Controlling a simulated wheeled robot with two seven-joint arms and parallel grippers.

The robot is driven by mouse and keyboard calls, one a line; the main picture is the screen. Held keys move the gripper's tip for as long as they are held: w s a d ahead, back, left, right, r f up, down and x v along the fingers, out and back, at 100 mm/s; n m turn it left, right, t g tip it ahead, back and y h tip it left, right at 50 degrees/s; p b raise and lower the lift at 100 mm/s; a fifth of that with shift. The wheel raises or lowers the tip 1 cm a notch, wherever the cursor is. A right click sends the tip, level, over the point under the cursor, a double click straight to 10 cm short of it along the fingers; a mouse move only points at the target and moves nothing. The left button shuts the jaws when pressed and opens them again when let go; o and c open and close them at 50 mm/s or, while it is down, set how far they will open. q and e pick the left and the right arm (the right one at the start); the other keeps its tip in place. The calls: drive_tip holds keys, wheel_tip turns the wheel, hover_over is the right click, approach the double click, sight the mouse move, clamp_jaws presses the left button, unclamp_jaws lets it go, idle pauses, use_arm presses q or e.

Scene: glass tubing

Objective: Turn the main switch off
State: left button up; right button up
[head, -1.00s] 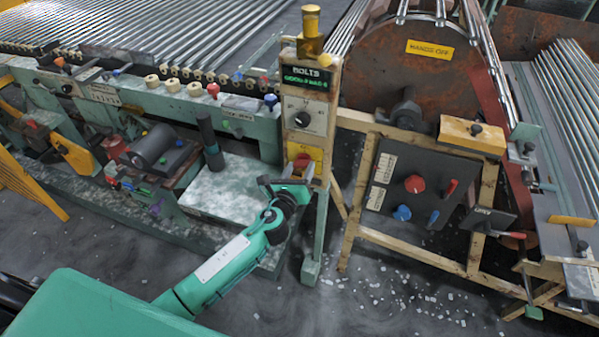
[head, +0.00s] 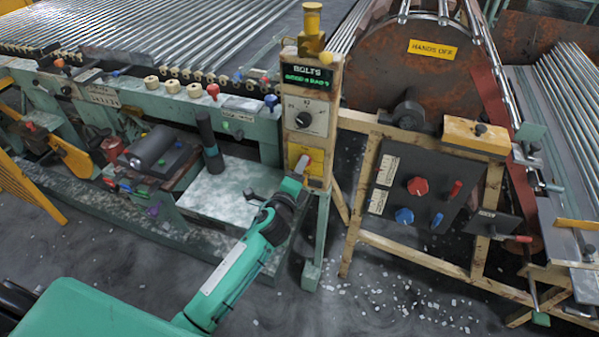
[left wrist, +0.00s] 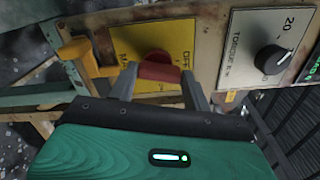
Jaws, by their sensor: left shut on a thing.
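The main switch is a red knob (left wrist: 160,68) on a yellow plate (left wrist: 180,38) lettered "MA…" and "OFF", partly covered. In the head view the yellow plate (head: 316,158) sits low on the wooden post under the bolts display. My left gripper (head: 301,168) reaches it from below left. In the left wrist view the left gripper (left wrist: 160,84) has one finger on each side of the red knob and is shut on it. In the head view the knob is mostly hidden by the gripper. My right gripper is not in view.
A torque dial (head: 306,116) sits above the switch on the same post. To the right, a dark panel (head: 385,217) carries red and blue knobs on a wooden frame. A pale worktop (head: 225,188) lies left of the post.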

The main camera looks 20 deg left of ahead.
use_arm(q)
drive_tip(key=shift+a+n, duration=0.1)
drive_tip(key=shift+n, duration=1.4)
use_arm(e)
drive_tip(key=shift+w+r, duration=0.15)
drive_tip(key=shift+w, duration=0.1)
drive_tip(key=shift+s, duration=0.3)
use_arm(q)
drive_tip(key=o, duration=1)
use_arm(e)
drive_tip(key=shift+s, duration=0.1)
use_arm(q)
drive_tip(key=shift+s+a+b, duration=0.2)
drive_tip(key=shift+s+b, duration=0.5)
drive_tip(key=shift+s, duration=6.2)
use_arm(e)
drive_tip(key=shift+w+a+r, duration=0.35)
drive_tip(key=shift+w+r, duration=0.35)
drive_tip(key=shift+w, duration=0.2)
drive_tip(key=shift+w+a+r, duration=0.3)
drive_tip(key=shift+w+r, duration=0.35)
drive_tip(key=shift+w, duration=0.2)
use_arm(q)
drive_tip(key=shift+f, duration=0.1)
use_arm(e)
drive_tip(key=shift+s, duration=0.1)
